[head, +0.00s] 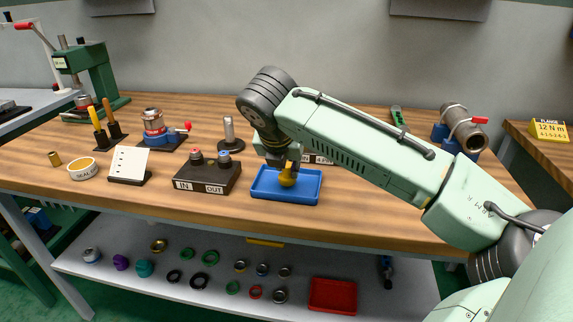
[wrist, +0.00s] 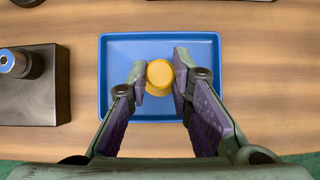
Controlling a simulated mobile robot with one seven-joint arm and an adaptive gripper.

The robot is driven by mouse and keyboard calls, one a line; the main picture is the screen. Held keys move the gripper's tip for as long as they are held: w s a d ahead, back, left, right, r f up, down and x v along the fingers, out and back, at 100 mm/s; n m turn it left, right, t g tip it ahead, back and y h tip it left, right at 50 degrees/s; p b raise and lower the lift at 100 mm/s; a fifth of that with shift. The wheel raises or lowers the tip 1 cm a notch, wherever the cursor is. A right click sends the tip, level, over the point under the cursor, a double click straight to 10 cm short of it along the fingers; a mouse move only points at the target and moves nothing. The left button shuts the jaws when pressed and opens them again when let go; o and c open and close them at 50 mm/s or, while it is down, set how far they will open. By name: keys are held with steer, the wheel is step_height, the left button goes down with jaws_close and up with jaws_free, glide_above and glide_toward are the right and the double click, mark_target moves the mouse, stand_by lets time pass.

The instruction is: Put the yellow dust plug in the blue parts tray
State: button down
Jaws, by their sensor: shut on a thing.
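The yellow dust plug (wrist: 159,74) is between the two fingertips of my gripper (wrist: 160,84) in the wrist view. My gripper is shut on it. The blue parts tray (wrist: 205,45) lies on the wooden bench directly below, and the plug shows over the tray's middle. In the head view the plug (head: 287,178) is at the tray (head: 308,198), under my gripper (head: 287,168). I cannot tell whether the plug touches the tray floor. The tray is otherwise empty where I can see it.
A dark IN/OUT block (head: 207,177) stands close to the tray's left side; it also shows in the wrist view (wrist: 45,95). A metal post on a round base (head: 230,136) stands behind the block. A pipe vise (head: 463,130) is at the back right. Bench front left of the tray is clear.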

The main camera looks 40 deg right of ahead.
steer(key=shift+f, duration=0.45)
steer(key=shift+f, duration=0.1)
steer(key=c, duration=1.4)
jaws_free()
steer(key=shift+r, duration=0.2)
steer(key=b+v, duration=0.1)
steer(key=v, duration=1.1)
steer(key=shift+s+a+f, duration=0.1)
